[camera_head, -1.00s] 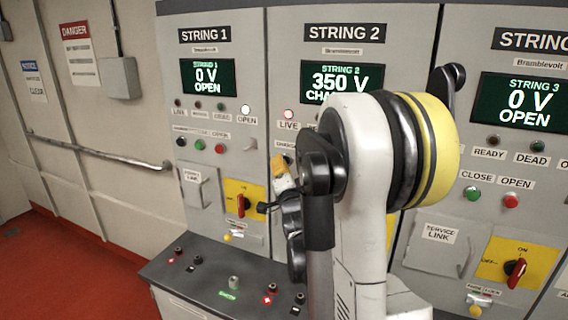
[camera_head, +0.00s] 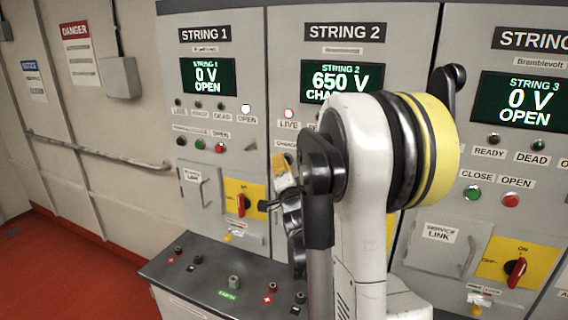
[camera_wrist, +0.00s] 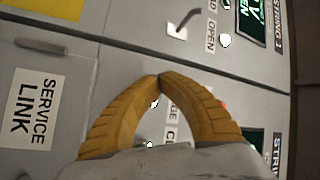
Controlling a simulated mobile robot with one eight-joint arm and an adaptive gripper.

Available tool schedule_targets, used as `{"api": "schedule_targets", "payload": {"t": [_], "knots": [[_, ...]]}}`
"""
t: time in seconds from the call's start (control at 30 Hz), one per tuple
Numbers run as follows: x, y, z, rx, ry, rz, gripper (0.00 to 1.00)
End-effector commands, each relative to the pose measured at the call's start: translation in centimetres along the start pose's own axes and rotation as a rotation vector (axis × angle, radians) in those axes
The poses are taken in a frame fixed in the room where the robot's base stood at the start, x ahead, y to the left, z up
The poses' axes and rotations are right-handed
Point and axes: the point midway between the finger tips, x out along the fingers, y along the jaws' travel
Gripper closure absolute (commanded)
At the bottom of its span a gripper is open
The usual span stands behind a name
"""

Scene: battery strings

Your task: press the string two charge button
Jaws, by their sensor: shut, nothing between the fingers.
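The String 2 cabinet (camera_head: 292,45) has a green-lit screen (camera_head: 341,82) reading 650 V, with the start of "CHARGE" partly hidden by my arm. A lit lamp (camera_head: 289,113) stands above the LIVE label. A partly covered charge label (camera_head: 285,143) shows just left of my arm; the charge button itself I cannot make out there. My gripper (camera_wrist: 160,78) is shut, its yellow fingertips together at the panel by the partly hidden label (camera_wrist: 172,108). Whether the tips touch a button cannot be told. In the head view my gripper (camera_head: 280,164) is mostly hidden.
String 1 (camera_head: 207,77) and String 3 (camera_head: 520,100) both read 0 V OPEN. A red rotary switch (camera_head: 241,204) is on String 1. A service link cover (camera_wrist: 33,108) lies left in the wrist view. A low console (camera_head: 213,268) with terminals stands in front.

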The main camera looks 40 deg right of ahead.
Motion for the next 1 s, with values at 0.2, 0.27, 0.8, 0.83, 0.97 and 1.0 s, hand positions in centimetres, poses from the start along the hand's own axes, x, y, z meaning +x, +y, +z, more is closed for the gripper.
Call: {"api": "schedule_targets", "payload": {"t": [0.2, 0.27, 0.8, 0.83, 0.97, 1.0], "knots": [[0.3, 0.2, -0.2, 0.0, 0.002, 0.0, 1.0], [0.3, 0.2, -0.2, 0.0, 0.002, 0.0, 1.0], [-0.3, -0.1, 0.0, 0.0, 0.002, 0.001, 1.0], [-0.4, -0.1, 0.0, 0.0, 0.002, 0.001, 1.0], [-0.9, -0.4, 0.4, 0.001, 0.001, 0.0, 1.0], [-1.3, -0.5, 0.6, 0.002, 0.001, 0.0, 1.0]]}}
